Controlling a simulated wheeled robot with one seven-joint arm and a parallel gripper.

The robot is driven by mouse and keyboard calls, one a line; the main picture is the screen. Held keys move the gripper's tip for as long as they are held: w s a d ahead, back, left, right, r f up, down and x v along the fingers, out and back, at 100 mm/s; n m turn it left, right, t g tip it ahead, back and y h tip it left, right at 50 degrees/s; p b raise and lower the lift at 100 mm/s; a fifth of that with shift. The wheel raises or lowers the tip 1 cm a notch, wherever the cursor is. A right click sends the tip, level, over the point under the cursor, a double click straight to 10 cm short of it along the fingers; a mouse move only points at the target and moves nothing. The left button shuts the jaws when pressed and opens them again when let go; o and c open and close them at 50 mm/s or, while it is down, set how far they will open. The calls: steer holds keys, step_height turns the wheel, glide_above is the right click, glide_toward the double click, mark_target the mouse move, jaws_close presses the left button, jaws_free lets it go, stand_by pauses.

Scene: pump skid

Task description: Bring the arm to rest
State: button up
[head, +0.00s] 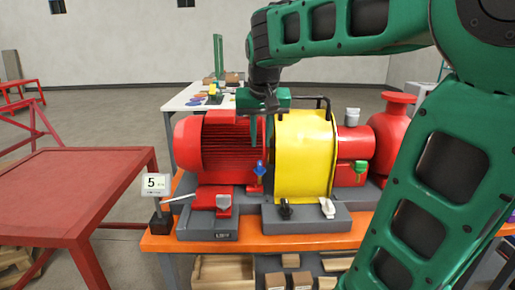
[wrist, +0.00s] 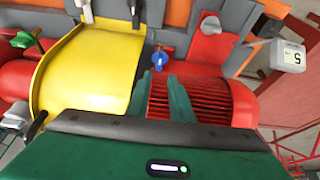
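My green arm reaches in from the right over the pump skid. My gripper (head: 261,142) points down above the gap between the finned red motor (head: 218,146) and the yellow coupling guard (head: 305,155). In the wrist view my gripper (wrist: 161,78) shows two green fingers with a gap between them and nothing held. A blue valve handle (wrist: 159,61) lies just beyond the fingertips, apart from them as far as I can tell; it also shows in the head view (head: 260,168).
The skid has an orange base (head: 280,241). A red pump (head: 391,125) and a green handle (head: 361,168) are at right. A small display (head: 157,184) stands at left front. A red table (head: 70,190) is at left, and a white table (head: 187,98) with small items is behind.

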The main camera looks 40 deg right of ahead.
steer(key=shift+s+r, duration=0.1)
steer(key=shift+r, duration=0.2)
stand_by(0.4)
steer(key=s+f+g+y, duration=0.1)
steer(key=s+f, duration=0.7)
steer(key=s, duration=0.4)
steer(key=s+a+f+g+y, duration=0.1)
steer(key=s+f+g, duration=0.1)
steer(key=s+f, duration=0.7)
steer(key=s, duration=0.4)
steer(key=shift+f+g+y, duration=0.15)
steer(key=shift+g+y, duration=0.15)
steer(key=shift+w+f, duration=0.2)
steer(key=shift+w, duration=0.45)
